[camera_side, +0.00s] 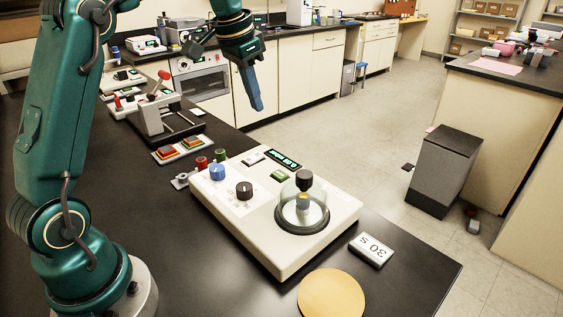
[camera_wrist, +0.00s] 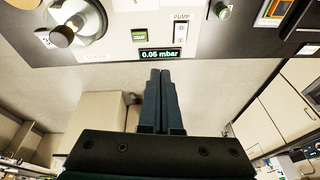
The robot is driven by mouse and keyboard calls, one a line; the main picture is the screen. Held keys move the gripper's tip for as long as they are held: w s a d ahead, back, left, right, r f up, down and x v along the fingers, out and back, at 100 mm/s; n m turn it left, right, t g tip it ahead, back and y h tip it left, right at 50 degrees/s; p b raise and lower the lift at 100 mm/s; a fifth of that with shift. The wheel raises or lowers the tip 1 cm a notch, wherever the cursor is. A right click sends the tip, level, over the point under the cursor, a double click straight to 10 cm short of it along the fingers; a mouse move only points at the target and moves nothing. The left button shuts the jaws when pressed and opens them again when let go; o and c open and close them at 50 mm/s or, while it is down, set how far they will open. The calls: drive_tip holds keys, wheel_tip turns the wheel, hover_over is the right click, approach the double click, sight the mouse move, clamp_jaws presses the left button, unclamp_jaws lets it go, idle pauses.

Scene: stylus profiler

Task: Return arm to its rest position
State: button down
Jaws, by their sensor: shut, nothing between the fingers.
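My gripper (camera_side: 257,108) is shut and empty. It hangs from my arm in the air behind the white instrument (camera_side: 262,222), pointing down, and touches nothing. In the wrist view its two dark fingers (camera_wrist: 160,73) lie side by side, with their tips just below the instrument's display (camera_wrist: 159,54), which reads 0.05 mbar. The instrument stands on the black bench and carries a clear dome (camera_side: 302,212) with a black knob, a blue knob (camera_side: 217,171), a black knob (camera_side: 244,190) and a green button (camera_side: 280,175).
A card marked 30 s (camera_side: 371,250) and a round tan disc (camera_side: 331,296) lie at the bench's front right. A grey frame device (camera_side: 152,119) and orange buttons (camera_side: 180,149) stand to the left. Open floor (camera_side: 350,135) lies beyond the bench; a dark grey bin (camera_side: 441,170) stands there.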

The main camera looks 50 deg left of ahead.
drive_tip(key=s+d+r+t, duration=0.2)
drive_tip(key=s+d+r, duration=0.2)
drive_tip(key=s+d, duration=0.55)
drive_tip(key=s+d+f+n, duration=0.1)
drive_tip(key=s+d+f, duration=0.1)
drive_tip(key=s+f, duration=0.6)
drive_tip(key=s, duration=0.3)
drive_tip(key=shift+f, duration=0.15)
